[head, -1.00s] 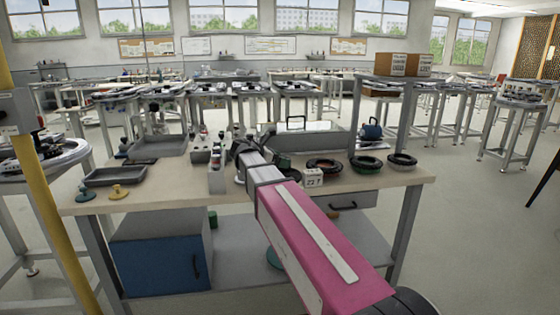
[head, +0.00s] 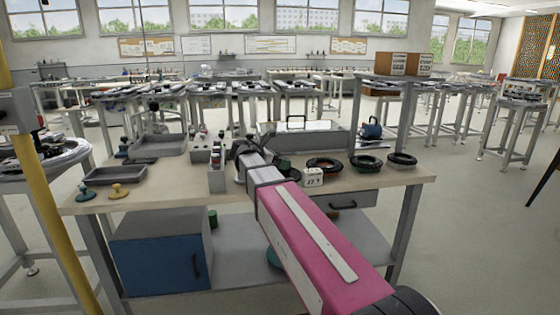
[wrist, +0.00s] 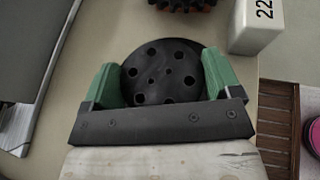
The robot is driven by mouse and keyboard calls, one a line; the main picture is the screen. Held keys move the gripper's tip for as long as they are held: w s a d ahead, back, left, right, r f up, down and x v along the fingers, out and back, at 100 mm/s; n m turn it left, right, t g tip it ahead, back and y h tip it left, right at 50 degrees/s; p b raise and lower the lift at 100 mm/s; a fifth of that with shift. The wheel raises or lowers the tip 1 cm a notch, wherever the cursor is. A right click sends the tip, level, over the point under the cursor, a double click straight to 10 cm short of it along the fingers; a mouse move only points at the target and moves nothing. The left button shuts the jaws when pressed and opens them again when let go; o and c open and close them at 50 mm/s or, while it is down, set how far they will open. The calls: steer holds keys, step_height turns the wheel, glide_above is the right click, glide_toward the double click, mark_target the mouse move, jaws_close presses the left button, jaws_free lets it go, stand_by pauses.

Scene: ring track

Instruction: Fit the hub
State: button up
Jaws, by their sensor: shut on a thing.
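The black round hub (wrist: 160,92), a disc with a ring of holes and a small centre hole, sits between the two green fingers of my gripper (wrist: 160,66) in the wrist view. The fingers touch its left and right sides, so my gripper is shut on it. A dark rim shows behind the hub at its upper right; I cannot tell whether it is part of the hub or something beneath. The height of the hub over the bench is unclear. In the head view my own arm hides the gripper and the hub.
On the workbench (head: 400,178), a white numbered block (head: 313,178) stands right of my arm; the wrist view shows it (wrist: 257,25). Beyond it lie an orange-and-black ring (head: 325,163), a green-and-black ring (head: 366,163) and a black ring (head: 402,159). A grey tray (head: 115,176) lies left.

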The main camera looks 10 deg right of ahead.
steer(key=shift+f, duration=0.65)
steer(key=o, duration=1.1)
steer(key=shift+o, duration=0.2)
step_height(320, 180, up, 4)
steer(key=shift+r, duration=0.1)
steer(key=s+a+r, duration=0.6)
steer(key=a, duration=0.4)
steer(key=shift+r, duration=0.35)
